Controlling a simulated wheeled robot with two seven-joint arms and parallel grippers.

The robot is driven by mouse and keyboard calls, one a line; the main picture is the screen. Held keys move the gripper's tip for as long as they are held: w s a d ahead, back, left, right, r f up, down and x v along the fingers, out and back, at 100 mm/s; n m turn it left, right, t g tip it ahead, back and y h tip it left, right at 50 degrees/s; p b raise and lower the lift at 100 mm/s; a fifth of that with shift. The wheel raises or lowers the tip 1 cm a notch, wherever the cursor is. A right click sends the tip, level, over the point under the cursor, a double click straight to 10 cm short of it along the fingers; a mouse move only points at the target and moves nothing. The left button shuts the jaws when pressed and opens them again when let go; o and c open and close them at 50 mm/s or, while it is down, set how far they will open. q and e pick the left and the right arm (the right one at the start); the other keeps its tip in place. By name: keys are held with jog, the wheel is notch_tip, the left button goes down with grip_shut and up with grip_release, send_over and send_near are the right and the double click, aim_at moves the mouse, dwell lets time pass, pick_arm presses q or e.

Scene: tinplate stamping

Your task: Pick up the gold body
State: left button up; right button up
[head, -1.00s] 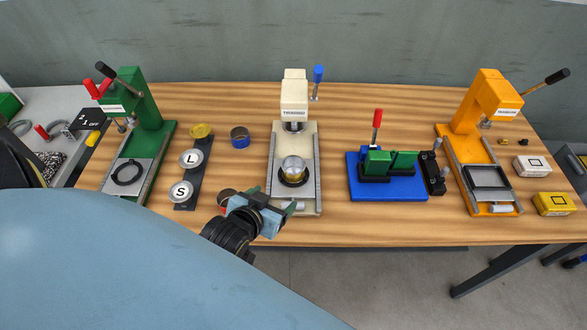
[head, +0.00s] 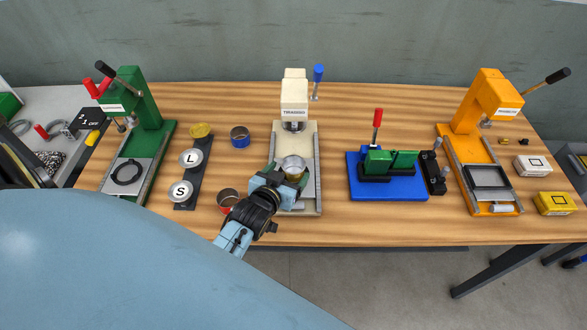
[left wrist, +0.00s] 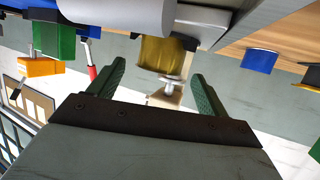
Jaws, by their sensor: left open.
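The gold body (head: 293,166) stands upright on the bed of the cream press (head: 309,140), under its head. It looks like a short open-topped cylinder. In the left wrist view the gold body (left wrist: 162,52) shows just beyond and between the fingertips. My left gripper (head: 288,174) is open at the body's near side, with its green fingers to either side; whether they touch it I cannot tell. In the left wrist view the gripper (left wrist: 157,72) is empty between its finger pads. My right gripper is not in view.
A red cup (head: 228,199) stands left of my gripper, and a blue cup (head: 240,137) behind it. The dark rack (head: 185,172) with L and S discs is further left. A blue base (head: 388,190) with green blocks stands right of the press.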

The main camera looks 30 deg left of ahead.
aim_at(297, 161)
pick_arm(q)
jog(key=x, duration=0.4)
jog(key=shift+w+a, duration=0.1)
jog(key=shift+w, duration=0.3)
jog(key=c, duration=1)
